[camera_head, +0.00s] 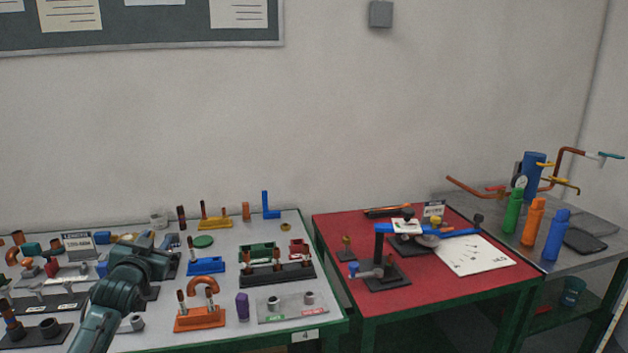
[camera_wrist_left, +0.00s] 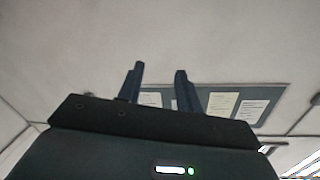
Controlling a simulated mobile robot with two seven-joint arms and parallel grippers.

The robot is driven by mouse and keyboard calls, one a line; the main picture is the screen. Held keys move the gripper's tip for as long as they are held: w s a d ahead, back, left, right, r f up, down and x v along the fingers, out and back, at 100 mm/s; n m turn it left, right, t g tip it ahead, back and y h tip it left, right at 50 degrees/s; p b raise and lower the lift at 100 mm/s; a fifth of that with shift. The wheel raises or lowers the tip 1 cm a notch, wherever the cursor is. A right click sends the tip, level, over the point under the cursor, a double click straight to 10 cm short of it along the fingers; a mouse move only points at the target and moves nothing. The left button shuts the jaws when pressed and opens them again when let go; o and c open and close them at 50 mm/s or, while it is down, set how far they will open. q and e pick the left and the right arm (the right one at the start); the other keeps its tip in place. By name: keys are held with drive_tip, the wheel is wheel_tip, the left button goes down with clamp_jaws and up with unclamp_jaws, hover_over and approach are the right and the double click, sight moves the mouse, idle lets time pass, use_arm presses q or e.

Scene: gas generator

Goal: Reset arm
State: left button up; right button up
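My left arm comes in from the lower left in the head view. Its dark teal gripper (camera_head: 157,241) is over the left part of the grey workbench (camera_head: 225,335) and points away toward the wall. In the left wrist view the two fingers of this gripper (camera_wrist_left: 158,68) stand apart with nothing between them. That view looks toward the wall and ceiling, with a notice board (camera_wrist_left: 272,92) behind the fingers. My right arm and right gripper are not in view.
The grey bench holds many fittings, among them an orange block (camera_head: 200,319), a blue L-shaped piece (camera_head: 270,207) and a purple piece (camera_head: 242,306). A red-topped table (camera_head: 420,295) stands to the right. Green, orange (camera_head: 533,222) and blue bottles stand on a metal table farther right.

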use_arm(q)
drive_tip(key=s+d+f+m+g+h, duration=0.1)
drive_tip(key=s+d+f+g+h, duration=0.1)
drive_tip(key=s+d+f, duration=0.55)
drive_tip(key=s+d+f+m+g+h, duration=0.15)
drive_tip(key=s+d+f, duration=0.25)
drive_tip(key=s+f, duration=0.7)
drive_tip(key=s+d+f+g, duration=0.1)
drive_tip(key=s+d+f, duration=0.1)
drive_tip(key=s, duration=0.5)
drive_tip(key=s+d+f+n+g+h, duration=0.1)
drive_tip(key=s+d+f, duration=0.2)
drive_tip(key=s, duration=0.4)
drive_tip(key=s+d+f+n+g, duration=0.1)
drive_tip(key=s+d+f, duration=0.2)
drive_tip(key=s+d, duration=0.2)
drive_tip(key=shift+s+f+h, duration=0.25)
drive_tip(key=shift+s+h, duration=0.1)
drive_tip(key=shift+s, duration=0.75)
drive_tip(key=shift+a+g, duration=0.1)
drive_tip(key=shift+g, duration=0.15)
